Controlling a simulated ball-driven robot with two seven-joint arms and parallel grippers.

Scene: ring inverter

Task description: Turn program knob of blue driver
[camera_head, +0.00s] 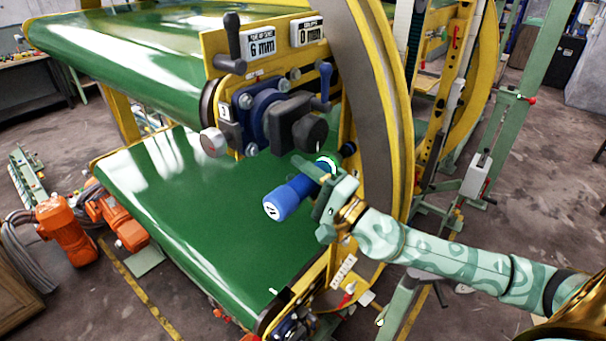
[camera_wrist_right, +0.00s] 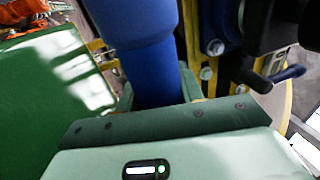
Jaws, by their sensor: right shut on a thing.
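The blue driver (camera_head: 290,196) is a blue cylinder, tilted, above the lower green belt beside the yellow ring frame. My right gripper (camera_head: 325,183) is shut around the driver's upper right part, near a green glowing ring. The driver also shows large in the right wrist view (camera_wrist_right: 140,45), rising from between the pale green jaws (camera_wrist_right: 158,92), which hide its lower part. My left gripper is not in view.
A black knob (camera_head: 309,132) and a blue flange unit (camera_head: 250,105) stand just above the driver, with dark levers. The yellow ring (camera_head: 385,110) is close behind my right gripper. Orange motors (camera_head: 66,230) lie at left. Open space lies over the lower belt (camera_head: 190,230).

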